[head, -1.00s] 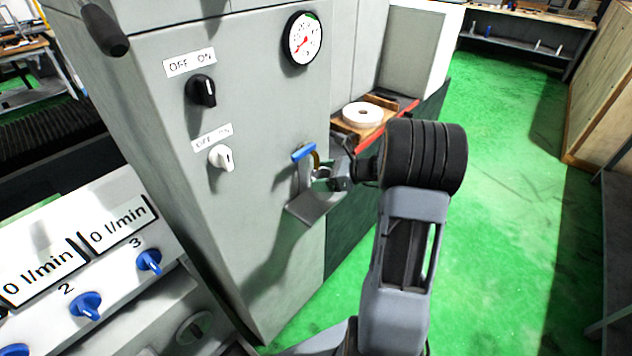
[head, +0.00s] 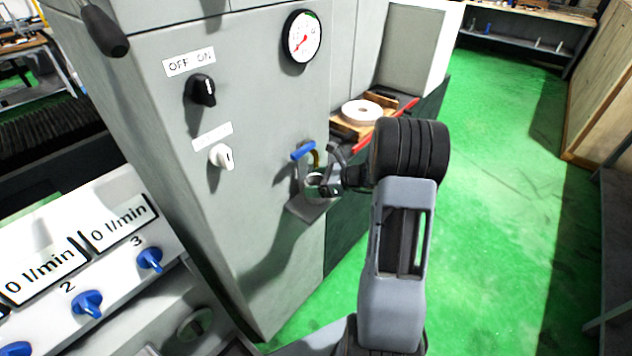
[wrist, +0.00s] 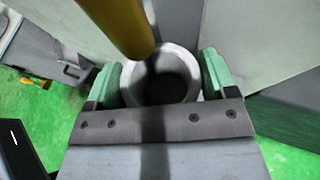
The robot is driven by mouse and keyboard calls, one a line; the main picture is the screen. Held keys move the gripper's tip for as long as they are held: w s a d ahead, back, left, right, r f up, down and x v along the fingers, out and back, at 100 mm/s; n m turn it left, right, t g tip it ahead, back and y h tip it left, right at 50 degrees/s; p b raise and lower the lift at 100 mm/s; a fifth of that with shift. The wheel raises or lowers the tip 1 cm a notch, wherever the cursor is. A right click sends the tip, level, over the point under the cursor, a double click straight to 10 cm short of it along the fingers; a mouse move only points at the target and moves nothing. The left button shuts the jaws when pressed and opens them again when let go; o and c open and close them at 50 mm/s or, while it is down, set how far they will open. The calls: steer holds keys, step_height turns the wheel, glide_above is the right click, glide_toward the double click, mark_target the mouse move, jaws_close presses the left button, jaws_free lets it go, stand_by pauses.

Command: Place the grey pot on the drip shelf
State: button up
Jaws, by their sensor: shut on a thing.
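The grey pot (wrist: 161,76) is between the two green finger pads of my gripper (wrist: 163,84) in the wrist view, its open mouth facing the camera. In the head view the pot (head: 315,184) is small and partly hidden by my gripper (head: 328,186). My gripper is shut on it. The drip shelf (head: 308,208) is a grey plate on the cabinet's side, just below the pot. Whether the pot touches the shelf cannot be told.
A blue tap handle (head: 303,151) sits above the shelf on the grey cabinet (head: 262,160). A white ring (head: 362,112) lies on a wooden holder behind my arm. Green floor to the right is free.

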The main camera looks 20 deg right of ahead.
steer(key=o, duration=0.9)
steer(key=shift+f, duration=0.1)
